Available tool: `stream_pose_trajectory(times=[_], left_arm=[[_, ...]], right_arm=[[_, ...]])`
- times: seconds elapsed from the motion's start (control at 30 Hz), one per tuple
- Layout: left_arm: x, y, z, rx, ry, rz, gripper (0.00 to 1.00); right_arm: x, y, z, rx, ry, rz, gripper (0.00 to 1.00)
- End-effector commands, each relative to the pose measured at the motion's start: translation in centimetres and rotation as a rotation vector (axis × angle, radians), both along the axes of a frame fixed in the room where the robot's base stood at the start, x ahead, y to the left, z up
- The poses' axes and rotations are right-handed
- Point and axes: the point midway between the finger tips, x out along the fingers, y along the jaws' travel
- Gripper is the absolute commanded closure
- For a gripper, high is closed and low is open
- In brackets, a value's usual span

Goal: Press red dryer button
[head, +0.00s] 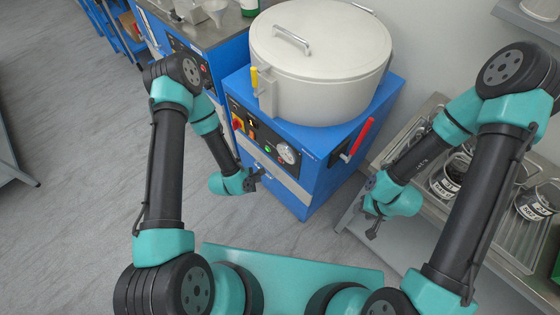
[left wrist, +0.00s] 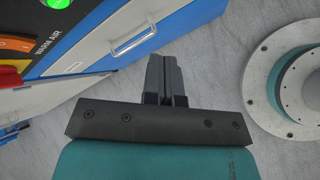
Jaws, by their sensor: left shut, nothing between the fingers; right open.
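The dryer (head: 318,155) is a blue cabinet with a large pale round drum and lid on top. Its front black panel carries a red button (head: 237,123) on a yellow patch, a green lit button (head: 267,149) and a round gauge (head: 288,153). My left gripper (head: 259,177) is shut and empty, in front of the cabinet below the panel, apart from the buttons. In the left wrist view its closed fingers (left wrist: 165,75) are over the floor; the green light (left wrist: 57,3) and a "WARM AIR" label show top left. My right gripper (head: 374,229) is open and empty, low at the right.
A red-handled lever (head: 357,138) sticks out at the dryer's right side, and a yellow handle (head: 254,78) at its left. A metal bench (head: 395,235) with racks and labelled jars (head: 536,202) stands at the right. Open grey floor (head: 70,170) lies at the left.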

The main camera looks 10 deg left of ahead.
Motion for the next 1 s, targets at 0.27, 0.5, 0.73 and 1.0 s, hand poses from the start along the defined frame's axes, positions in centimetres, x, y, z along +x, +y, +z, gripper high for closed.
stream_pose_trajectory(times=[0.27, 0.5, 0.73, 1.0], left_arm=[[0.4, -0.3, 0.0, 0.002, -0.001, -0.002, 1.00], [2.1, -1.5, 0.0, 0.002, -0.003, -0.004, 1.00], [4.2, -3.1, 0.0, 0.001, -0.001, -0.004, 1.00], [6.4, -4.7, 0.0, 0.002, -0.001, -0.003, 1.00]], right_arm=[[0.0, 0.0, 0.0, 0.000, 0.000, 0.000, 0.57], [0.0, 0.0, 0.0, 0.000, 0.000, 0.000, 0.57], [0.0, 0.0, 0.0, 0.000, 0.000, 0.000, 0.57], [0.0, 0.0, 0.0, 0.000, 0.000, 0.000, 0.57]])
